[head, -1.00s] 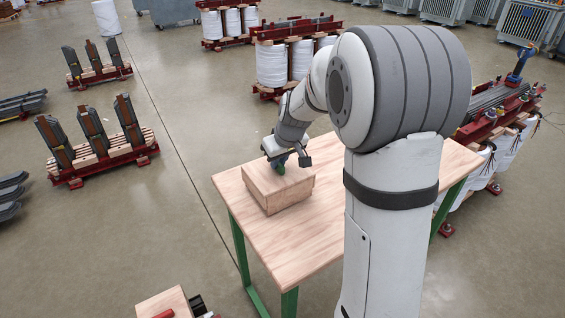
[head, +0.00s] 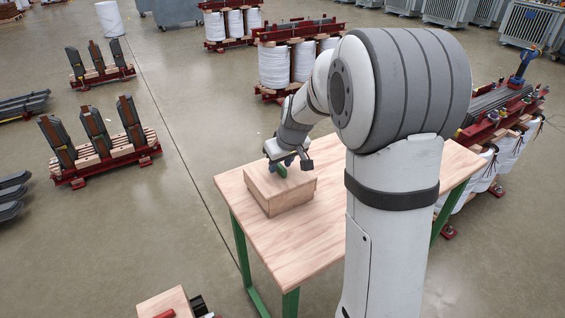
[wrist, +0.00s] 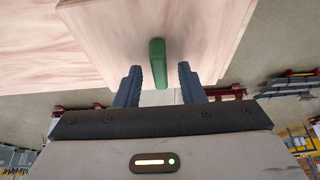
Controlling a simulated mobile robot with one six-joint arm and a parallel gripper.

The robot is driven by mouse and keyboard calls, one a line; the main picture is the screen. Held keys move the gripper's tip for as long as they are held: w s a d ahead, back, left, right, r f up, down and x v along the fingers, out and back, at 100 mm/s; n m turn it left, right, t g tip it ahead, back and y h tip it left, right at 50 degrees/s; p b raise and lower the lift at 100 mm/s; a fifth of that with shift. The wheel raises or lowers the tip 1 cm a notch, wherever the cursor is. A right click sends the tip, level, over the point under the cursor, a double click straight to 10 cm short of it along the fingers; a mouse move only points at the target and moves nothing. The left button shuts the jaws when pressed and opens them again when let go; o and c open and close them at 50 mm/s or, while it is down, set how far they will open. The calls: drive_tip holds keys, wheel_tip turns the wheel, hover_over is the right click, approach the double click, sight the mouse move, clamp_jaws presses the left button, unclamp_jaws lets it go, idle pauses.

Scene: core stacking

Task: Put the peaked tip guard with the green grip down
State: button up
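The green grip (head: 281,171) shows on top of a wooden block (head: 290,194) on the table. In the wrist view the green grip (wrist: 157,58) is a narrow upright bar at the pale wooden face. My gripper (wrist: 160,72) is open, with one finger on each side of the grip and a visible gap on both sides. In the head view my gripper (head: 287,158) is right at the grip, just above the block. The peaked guard itself cannot be made out apart from its grip.
The wooden table (head: 315,232) on green legs has free room in front of the block. A smaller wooden block (head: 165,302) shows at the bottom edge. A red rack with dark upright pieces (head: 105,165) stands on the floor at left.

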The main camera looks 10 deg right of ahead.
drive_tip(key=p+v, duration=0.1)
drive_tip(key=v, duration=1.1)
drive_tip(key=s+f+m+g, duration=0.1)
drive_tip(key=s+f, duration=0.1)
drive_tip(key=s, duration=1)
drive_tip(key=s+a+f+m+g+h, duration=0.1)
drive_tip(key=s+f+m, duration=0.1)
drive_tip(key=s, duration=0.9)
drive_tip(key=shift+s+f+m, duration=0.3)
drive_tip(key=shift+s+f, duration=0.1)
drive_tip(key=shift+f, duration=0.4)
drive_tip(key=shift+a, duration=0.1)
